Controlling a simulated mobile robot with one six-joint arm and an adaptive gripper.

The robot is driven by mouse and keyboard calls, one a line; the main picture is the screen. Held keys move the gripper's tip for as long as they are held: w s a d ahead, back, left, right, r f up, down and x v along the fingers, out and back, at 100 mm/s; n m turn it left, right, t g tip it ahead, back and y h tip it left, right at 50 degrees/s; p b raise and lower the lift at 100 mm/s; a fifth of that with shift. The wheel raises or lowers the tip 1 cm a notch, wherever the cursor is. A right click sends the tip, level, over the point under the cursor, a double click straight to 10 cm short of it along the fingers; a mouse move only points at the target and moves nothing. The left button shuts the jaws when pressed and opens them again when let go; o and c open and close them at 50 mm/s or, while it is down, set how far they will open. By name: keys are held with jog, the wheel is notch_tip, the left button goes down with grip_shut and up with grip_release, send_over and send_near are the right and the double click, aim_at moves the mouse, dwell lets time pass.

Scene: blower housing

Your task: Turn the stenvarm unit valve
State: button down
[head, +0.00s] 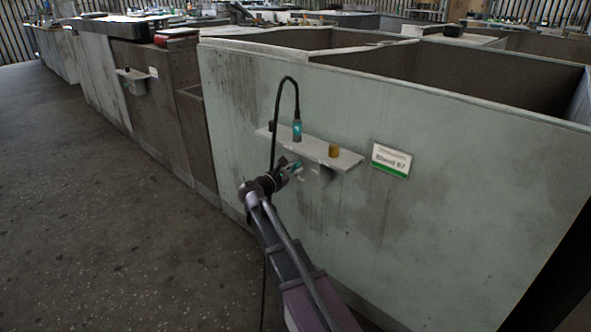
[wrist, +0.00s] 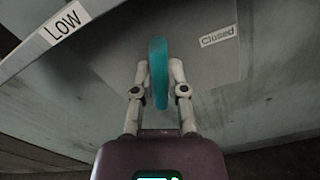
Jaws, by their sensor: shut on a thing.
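In the wrist view, a teal valve handle (wrist: 158,88), seen nearly edge-on, stands between the two pale fingers of my gripper (wrist: 158,72). The fingers are shut on it from both sides. A label reading "Closed" (wrist: 219,36) is on the grey plate to the right of the handle. In the head view my gripper (head: 291,171) is just under a small shelf on a pale green wall. Only a bit of teal shows there, and the fingers partly hide the handle. The valve's body is not clear in either view.
The shelf (head: 346,159) juts out above my gripper and carries a teal cylinder (head: 297,130) and a brownish knob (head: 334,150). A "LOW" label (wrist: 64,22) is on an edge in the wrist view. A green-white sign (head: 391,160) hangs to the right. Open floor (head: 90,200) lies left.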

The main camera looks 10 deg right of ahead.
jog(key=shift+w+n, duration=0.15)
jog(key=shift+n, duration=1.05)
jog(key=c, duration=0.7)
grip_release()
jog(key=shift+o, duration=0.2)
jog(key=shift+s+a, duration=0.1)
jog(key=shift+s, duration=0.1)
jog(key=v, duration=1.1)
jog(key=shift+a, duration=0.3)
jog(key=shift+s, duration=0.15)
